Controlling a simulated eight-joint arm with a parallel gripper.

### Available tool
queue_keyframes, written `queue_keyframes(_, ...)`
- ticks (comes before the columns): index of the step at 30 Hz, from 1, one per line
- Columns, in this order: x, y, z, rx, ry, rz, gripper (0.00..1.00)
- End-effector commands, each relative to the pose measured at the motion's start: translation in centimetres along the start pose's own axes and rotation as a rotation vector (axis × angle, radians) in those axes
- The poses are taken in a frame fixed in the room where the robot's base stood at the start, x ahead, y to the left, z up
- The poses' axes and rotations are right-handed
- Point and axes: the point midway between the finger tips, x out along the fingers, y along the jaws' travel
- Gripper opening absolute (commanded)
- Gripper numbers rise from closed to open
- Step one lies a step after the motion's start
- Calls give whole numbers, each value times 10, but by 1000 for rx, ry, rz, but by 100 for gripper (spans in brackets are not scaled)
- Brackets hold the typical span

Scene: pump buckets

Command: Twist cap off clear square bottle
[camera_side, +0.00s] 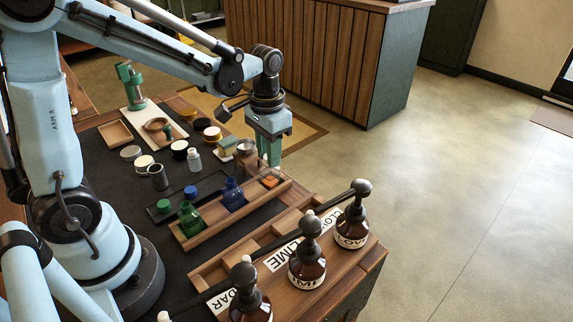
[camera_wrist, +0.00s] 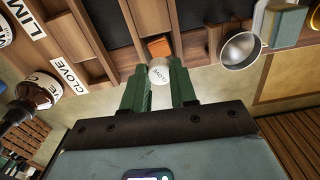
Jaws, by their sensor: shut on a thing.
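The clear square bottle (camera_side: 270,182) stands in the right end of the long wooden tray, with orange showing low in it. It also shows in the wrist view as an orange square (camera_wrist: 158,47). My gripper (camera_side: 268,164) points down right over this bottle. In the wrist view, a pale round cap (camera_wrist: 160,71) sits between the green fingertips, and my gripper is shut on it. The fingers hide the bottle's neck, so I cannot tell whether the cap is still joined to it. The open green bottle (camera_side: 190,219) and blue bottle (camera_side: 233,195) share the tray.
A black tray (camera_side: 176,200) behind holds a blue cap (camera_side: 190,191) and a green cap (camera_side: 163,206). Several jars stand behind it. A metal cup (camera_wrist: 240,46) is near my gripper. Brown pump bottles (camera_side: 307,266) line the wooden rack in front.

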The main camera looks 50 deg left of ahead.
Motion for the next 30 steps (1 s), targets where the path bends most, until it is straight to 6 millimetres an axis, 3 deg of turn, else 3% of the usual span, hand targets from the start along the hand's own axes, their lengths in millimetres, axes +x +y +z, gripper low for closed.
queue_keyframes(30,-25,0,0,3,0,0,5)
